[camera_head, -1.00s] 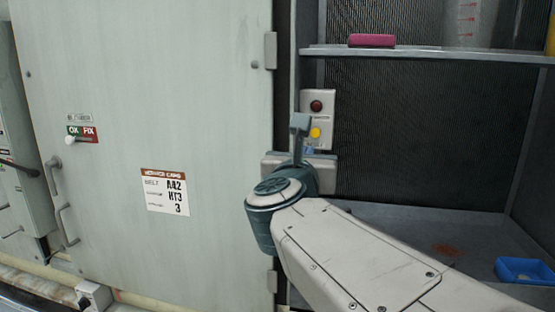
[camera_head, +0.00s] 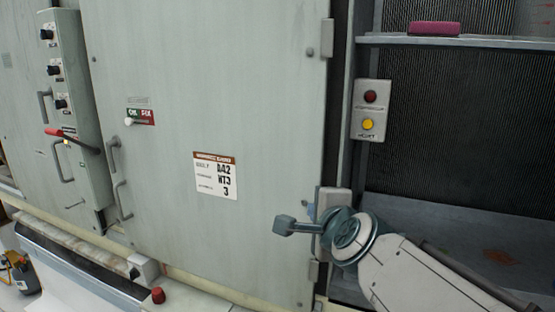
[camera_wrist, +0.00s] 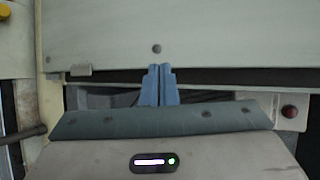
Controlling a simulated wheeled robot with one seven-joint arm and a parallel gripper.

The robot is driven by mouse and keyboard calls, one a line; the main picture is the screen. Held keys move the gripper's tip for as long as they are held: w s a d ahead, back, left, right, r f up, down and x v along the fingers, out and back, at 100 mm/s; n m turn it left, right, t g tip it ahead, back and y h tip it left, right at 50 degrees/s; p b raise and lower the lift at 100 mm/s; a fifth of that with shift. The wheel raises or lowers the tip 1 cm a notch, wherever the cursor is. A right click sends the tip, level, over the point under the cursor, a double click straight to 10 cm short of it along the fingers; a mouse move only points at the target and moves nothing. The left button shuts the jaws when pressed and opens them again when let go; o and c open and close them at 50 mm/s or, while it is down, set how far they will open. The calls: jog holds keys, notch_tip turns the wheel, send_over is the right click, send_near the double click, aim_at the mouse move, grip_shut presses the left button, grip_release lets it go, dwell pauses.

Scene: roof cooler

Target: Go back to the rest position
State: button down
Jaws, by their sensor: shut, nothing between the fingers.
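In the wrist view my gripper (camera_wrist: 159,72) shows as two blue fingers, pressed together with nothing between them. They point towards a pale grey panel with a dark gap along its lower edge. I cannot tell whether the fingertips touch it. In the head view my arm comes in from the lower right and ends in teal parts, in front of the right edge of a large closed cabinet door (camera_head: 255,100). The fingers themselves cannot be made out there.
A switch box (camera_head: 385,110) with a red and a yellow button is above my arm. A pink object (camera_head: 435,28) lies on the shelf (camera_head: 480,42) at upper right. A red button (camera_head: 158,295) stands at the lower edge. A control column (camera_head: 75,110) with knobs is at left.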

jog(key=s+d+f+n+g+h, duration=0.1)
jog(key=s+d+f+n+g, duration=0.2)
jog(key=s+f+n+g, duration=0.2)
jog(key=s+d+f+n+g+h, duration=0.1)
jog(key=s+d+f+n+g, duration=0.3)
jog(key=s+f+n, duration=0.7)
notch_tip(320, 180, down, 3)
jog(key=shift+s+d+n+g, duration=0.2)
jog(key=shift+n+g, duration=0.5)
jog(key=shift+g, duration=0.3)
